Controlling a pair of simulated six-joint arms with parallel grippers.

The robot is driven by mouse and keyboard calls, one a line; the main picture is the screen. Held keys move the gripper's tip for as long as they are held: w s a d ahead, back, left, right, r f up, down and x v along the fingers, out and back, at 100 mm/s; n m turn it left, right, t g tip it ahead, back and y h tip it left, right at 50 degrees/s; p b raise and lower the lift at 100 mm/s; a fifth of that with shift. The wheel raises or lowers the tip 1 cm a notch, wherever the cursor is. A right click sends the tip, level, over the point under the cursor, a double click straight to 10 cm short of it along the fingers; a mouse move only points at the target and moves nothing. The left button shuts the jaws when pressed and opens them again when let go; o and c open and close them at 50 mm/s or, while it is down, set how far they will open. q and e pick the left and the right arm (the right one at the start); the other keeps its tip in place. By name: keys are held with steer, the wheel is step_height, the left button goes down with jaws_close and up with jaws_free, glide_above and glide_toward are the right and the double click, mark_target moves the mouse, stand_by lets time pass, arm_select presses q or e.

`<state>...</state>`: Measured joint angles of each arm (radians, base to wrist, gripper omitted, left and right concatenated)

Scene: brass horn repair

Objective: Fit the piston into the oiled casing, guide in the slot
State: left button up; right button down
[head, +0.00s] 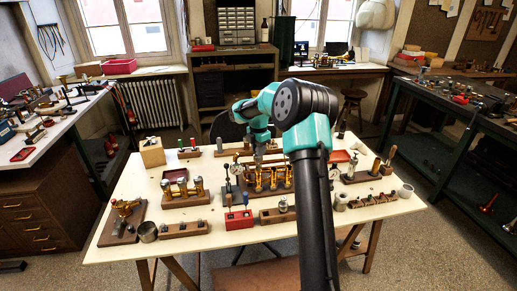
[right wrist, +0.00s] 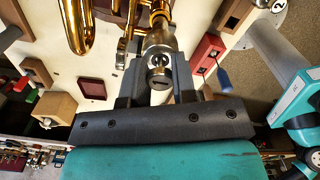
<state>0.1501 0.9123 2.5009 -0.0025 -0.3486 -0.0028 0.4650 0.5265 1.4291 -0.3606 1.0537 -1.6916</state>
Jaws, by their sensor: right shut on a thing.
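My right gripper (head: 258,158) points down over the brass valve casings (head: 268,179) in the middle of the table. In the right wrist view the right gripper (right wrist: 157,62) is shut on a steel, round-ended piston (right wrist: 158,76) between its two dark fingers. Brass tubing and a casing (right wrist: 160,18) show just beyond the fingertips. The piston's lower end, the guide and the slot are hidden, so I cannot tell whether the piston is inside the casing or above it. My left gripper is not in view.
A wooden rack with brass-and-steel parts (head: 182,192) stands left of the casings. A red block (head: 238,219) with upright tools stands in front. A brass piece on a wooden base (head: 122,222) is at the front left. Bare tabletop (head: 225,240) lies along the front edge.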

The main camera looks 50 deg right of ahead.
mark_target(259, 160)
steer(key=shift+f, duration=3)
steer(key=c, duration=0.8)
jaws_free()
steer(key=shift+c, duration=0.2)
step_height(259, 160, up, 17)
steer(key=shift+r, duration=0.2)
